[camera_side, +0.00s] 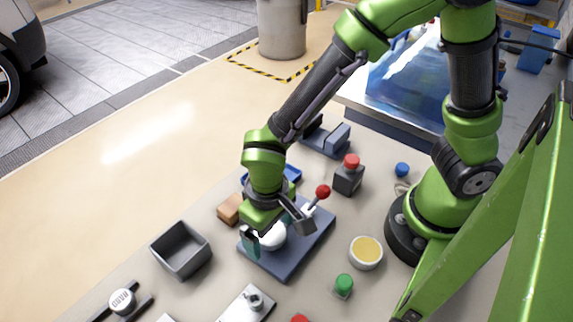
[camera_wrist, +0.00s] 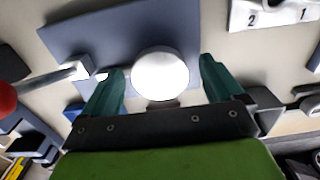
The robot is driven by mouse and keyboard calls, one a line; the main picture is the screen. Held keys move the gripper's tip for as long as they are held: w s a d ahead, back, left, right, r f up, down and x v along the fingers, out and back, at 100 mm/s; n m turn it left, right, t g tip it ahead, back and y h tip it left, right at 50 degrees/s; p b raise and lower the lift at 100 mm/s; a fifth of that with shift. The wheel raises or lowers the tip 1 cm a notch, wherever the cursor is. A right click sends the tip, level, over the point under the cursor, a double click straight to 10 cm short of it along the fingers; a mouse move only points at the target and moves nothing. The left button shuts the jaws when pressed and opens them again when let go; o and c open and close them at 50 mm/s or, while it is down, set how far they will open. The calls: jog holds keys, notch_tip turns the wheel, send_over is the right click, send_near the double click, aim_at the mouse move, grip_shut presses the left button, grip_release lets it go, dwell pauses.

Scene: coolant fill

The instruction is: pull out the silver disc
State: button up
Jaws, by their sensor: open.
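The silver disc (camera_wrist: 160,75) shows as a bright, round, shiny top in the wrist view. It sits on the blue-grey base plate (camera_wrist: 95,38), and in the side view the disc (camera_side: 272,238) is partly hidden by my gripper. My gripper (camera_wrist: 163,68) is open, with one green finger on each side of the disc. A gap shows between each fingertip and the disc, so it is not gripped. In the side view my gripper is low over the plate (camera_side: 285,262).
A lever with a red ball (camera_side: 323,191) stands at the plate's back, close to my gripper. An empty grey bin (camera_side: 181,250) is at left. A red-button box (camera_side: 349,175), a yellow-topped round container (camera_side: 366,252) and a green knob (camera_side: 344,285) stand at right.

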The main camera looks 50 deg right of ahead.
jog(key=shift+f, duration=0.25)
jog(key=c, duration=1.1)
jog(key=o, duration=0.4)
jog(key=shift+c, duration=1.3)
jog(key=shift+r, duration=0.35)
jog(key=shift+r, duration=2.15)
